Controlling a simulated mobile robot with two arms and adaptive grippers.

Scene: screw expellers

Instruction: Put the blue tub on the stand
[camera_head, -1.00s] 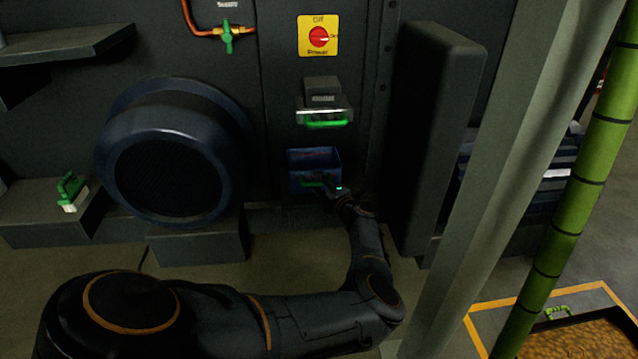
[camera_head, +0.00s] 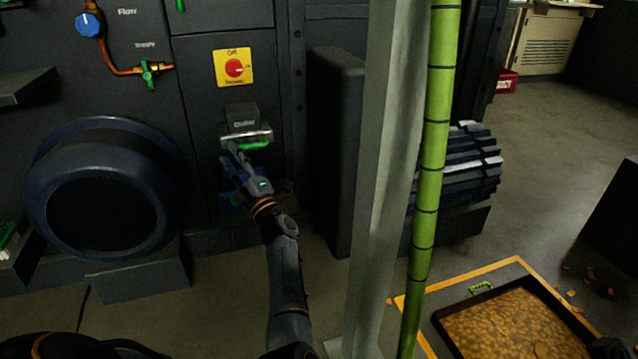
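A large dark blue round housing (camera_head: 110,135) stands at the left. A grey post (camera_head: 380,180) and a green segmented pole (camera_head: 430,170) rise on the right. A tray of brown chips (camera_head: 515,325) lies on the floor at lower right. A red switch (camera_head: 234,68) is above the handle.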

